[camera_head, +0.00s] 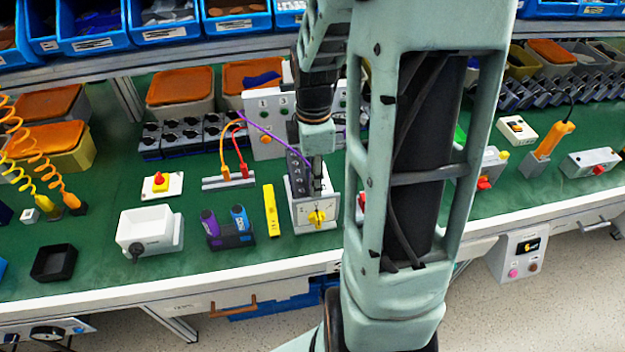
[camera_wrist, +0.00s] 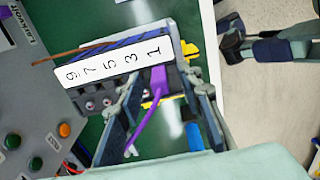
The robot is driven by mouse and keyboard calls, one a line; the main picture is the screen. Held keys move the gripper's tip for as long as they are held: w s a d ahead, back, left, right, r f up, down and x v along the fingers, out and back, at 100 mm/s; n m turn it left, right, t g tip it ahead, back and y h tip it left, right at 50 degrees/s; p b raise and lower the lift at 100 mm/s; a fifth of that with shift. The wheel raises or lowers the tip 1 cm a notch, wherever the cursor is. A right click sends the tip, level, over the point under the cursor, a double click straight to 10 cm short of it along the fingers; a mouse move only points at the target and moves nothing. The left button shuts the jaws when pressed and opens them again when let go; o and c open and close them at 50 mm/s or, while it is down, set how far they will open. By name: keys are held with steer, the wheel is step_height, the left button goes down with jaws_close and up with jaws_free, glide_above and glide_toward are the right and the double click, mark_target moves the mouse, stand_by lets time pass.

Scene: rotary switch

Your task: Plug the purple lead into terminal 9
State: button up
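The rotary switch box with a yellow knob (camera_head: 317,217) stands near the front of the green bench. In the wrist view its white label strip (camera_wrist: 118,62) reads 9, 7, 5, 3, 1. Whether the plug is seated is hidden.
The grey panel (camera_head: 265,105) with buttons stands behind the switch box. A red and orange lead pair (camera_head: 240,172) plugs into a block at left. A yellow tool (camera_head: 271,210) and a dark holder with purple and blue items (camera_head: 228,236) stand close by on the left.

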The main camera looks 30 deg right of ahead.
steer(key=shift+c, duration=0.5)
jaws_close()
